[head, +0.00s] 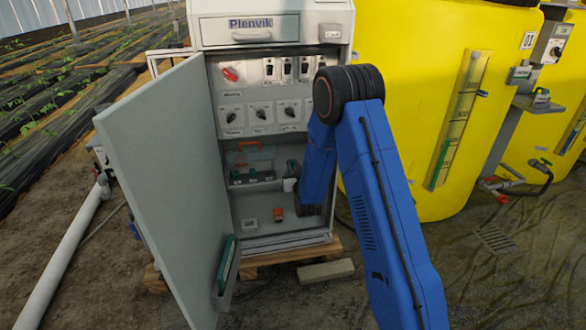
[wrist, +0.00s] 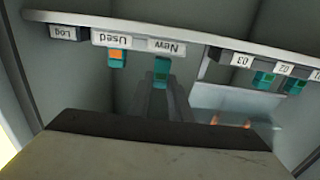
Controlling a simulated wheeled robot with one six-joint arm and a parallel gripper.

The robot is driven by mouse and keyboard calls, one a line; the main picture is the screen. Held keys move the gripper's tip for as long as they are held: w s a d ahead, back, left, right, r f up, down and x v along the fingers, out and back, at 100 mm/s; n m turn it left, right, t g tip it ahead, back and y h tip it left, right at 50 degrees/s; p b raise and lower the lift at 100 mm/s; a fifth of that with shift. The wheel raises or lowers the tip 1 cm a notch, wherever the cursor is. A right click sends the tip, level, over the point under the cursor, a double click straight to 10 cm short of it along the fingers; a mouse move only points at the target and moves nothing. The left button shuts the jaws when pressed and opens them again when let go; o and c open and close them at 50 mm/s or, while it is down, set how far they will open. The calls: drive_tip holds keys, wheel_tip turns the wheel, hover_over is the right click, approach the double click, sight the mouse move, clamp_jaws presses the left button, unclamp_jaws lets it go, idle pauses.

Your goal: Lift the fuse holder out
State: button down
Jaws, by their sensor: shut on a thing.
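In the wrist view, which shows the labels upside down, a teal fuse holder with a green mark (wrist: 161,72) is at the "New" label. The slim grey fingers of my gripper (wrist: 161,88) are shut on it. I cannot tell whether it is still seated. A second teal holder with an orange mark (wrist: 117,57) is at the "Used" label, apart from my gripper. Teal holders with green marks (wrist: 264,79) are by the numbered labels. In the head view my arm hides most of the gripper; teal holders (head: 266,175) show on the cabinet's inner shelf.
The grey cabinet door (head: 160,170) stands open on the left. Switches fill the panel (head: 262,113) above the shelf. An orange item (head: 278,212) is low in the cabinet. A clear plate (wrist: 235,102) is beside the numbered positions. A yellow tank (head: 420,100) stands to the right.

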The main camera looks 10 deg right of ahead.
drive_tip(key=s, duration=0.7)
idle(0.8)
